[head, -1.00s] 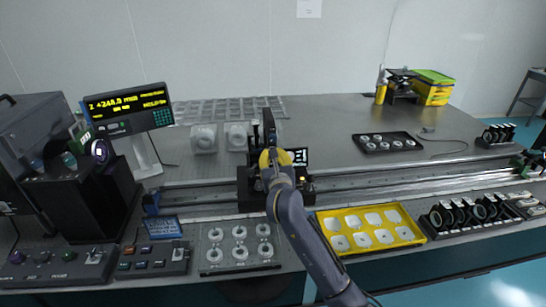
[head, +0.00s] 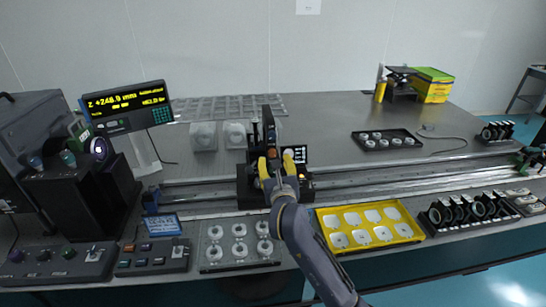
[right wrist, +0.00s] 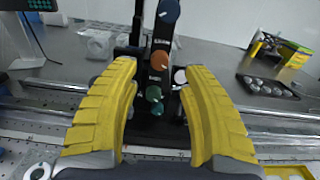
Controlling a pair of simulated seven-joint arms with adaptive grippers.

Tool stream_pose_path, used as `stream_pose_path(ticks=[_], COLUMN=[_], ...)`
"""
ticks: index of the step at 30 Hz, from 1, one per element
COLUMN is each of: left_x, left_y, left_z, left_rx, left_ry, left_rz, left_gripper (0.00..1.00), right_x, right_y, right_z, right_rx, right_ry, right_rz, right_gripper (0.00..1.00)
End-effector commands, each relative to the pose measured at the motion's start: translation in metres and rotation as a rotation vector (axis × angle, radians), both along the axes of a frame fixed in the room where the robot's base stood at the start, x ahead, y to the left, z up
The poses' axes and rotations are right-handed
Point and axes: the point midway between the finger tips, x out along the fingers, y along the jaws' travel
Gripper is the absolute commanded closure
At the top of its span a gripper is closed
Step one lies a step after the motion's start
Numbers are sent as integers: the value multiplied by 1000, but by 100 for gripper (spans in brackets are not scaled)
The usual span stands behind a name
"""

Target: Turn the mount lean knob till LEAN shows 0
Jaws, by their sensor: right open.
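The mount (head: 269,118) is a dark upright post on a carriage on the long rail. A small lit screen (head: 300,154) stands beside it; its text is too small to read. In the right wrist view the post carries a blue knob (right wrist: 168,10), an orange knob (right wrist: 159,60), a green knob (right wrist: 153,94) and a teal knob (right wrist: 157,109). I cannot tell which is the lean knob. My right gripper (head: 277,168) is open in front of the mount. Its yellow fingers (right wrist: 159,100) stand either side of the lower knobs, apart from them. My left gripper is not in view.
A yellow tray (head: 319,222) of pale pieces lies right of my arm, and a plate (head: 206,254) of white rings lies left. Lens holders (head: 470,211) stand at right. A yellow-lettered display (head: 127,103) stands at left.

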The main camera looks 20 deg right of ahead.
Motion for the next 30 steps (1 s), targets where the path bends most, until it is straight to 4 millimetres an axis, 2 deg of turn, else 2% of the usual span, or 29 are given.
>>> stream_pose_path(ticks=[6,12,18,30], left_x=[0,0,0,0], left_y=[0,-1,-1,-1], left_z=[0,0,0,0], left_rx=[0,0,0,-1], left_ry=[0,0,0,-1], left_rz=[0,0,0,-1], left_gripper=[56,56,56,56], right_x=[-34,-53,-60,-60], right_y=[6,9,10,10], right_z=[0,0,0,0], right_rx=[2,0,0,0], right_ry=[0,0,-1,-1], right_rz=[2,2,0,0], right_gripper=[54,54,54,54])
